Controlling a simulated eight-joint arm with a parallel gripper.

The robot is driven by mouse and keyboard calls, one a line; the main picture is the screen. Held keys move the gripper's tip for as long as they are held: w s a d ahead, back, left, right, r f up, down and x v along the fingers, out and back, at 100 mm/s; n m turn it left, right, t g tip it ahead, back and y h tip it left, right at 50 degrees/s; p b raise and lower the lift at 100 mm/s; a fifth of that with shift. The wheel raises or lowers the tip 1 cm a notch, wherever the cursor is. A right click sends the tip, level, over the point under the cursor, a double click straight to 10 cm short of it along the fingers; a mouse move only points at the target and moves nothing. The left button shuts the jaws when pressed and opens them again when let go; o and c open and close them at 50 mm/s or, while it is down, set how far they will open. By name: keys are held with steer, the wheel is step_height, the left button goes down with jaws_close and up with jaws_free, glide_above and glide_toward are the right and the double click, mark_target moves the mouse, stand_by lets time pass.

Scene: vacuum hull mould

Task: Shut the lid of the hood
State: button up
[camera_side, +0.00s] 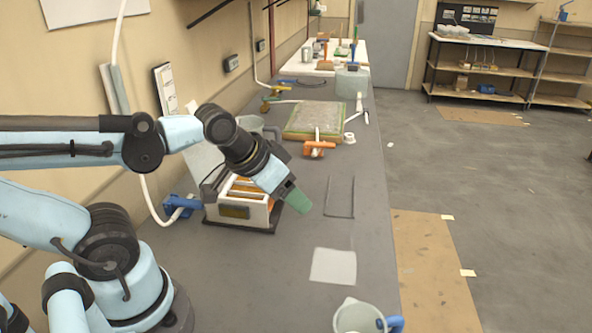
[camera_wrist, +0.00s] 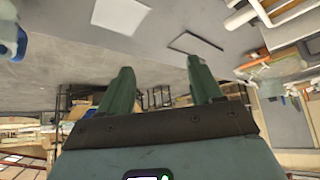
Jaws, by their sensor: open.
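The hood looks to be the white box (camera_side: 261,213) on a dark base plate, with orange-brown slats inside its open top. A pale panel (camera_side: 203,152) stands up behind it, probably the raised lid; my arm partly covers it. My gripper (camera_side: 298,203) is at the box's right end in the side view, pointing down to the right; whether it touches the box is unclear. In the wrist view my gripper (camera_wrist: 160,78) has its two green fingers wide apart with nothing between them. Part of a white slatted object, likely the box (camera_wrist: 262,12), shows at the top right there.
A white sheet (camera_side: 333,266) and a thin dark frame (camera_side: 340,197) lie flat on the grey bench. A jug (camera_side: 358,317) with a blue handle is at the front edge. An orange clamp (camera_side: 319,149) and a green-edged board (camera_side: 315,120) lie farther back.

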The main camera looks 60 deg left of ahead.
steer(key=w+a+r+n+g+y, duration=0.1)
steer(key=w+a+r+n+g, duration=0.15)
steer(key=a+r+n, duration=0.6)
steer(key=n+g+h, duration=0.1)
steer(key=n+g, duration=0.4)
steer(key=n, duration=1.4)
glide_toward(190, 103)
steer(key=shift+m+t, duration=0.25)
steer(key=shift+s+a+f, duration=0.1)
steer(key=shift+s+f, duration=0.05)
steer(key=shift+f, duration=4.5)
steer(key=shift+c, duration=0.3)
jaws_close()
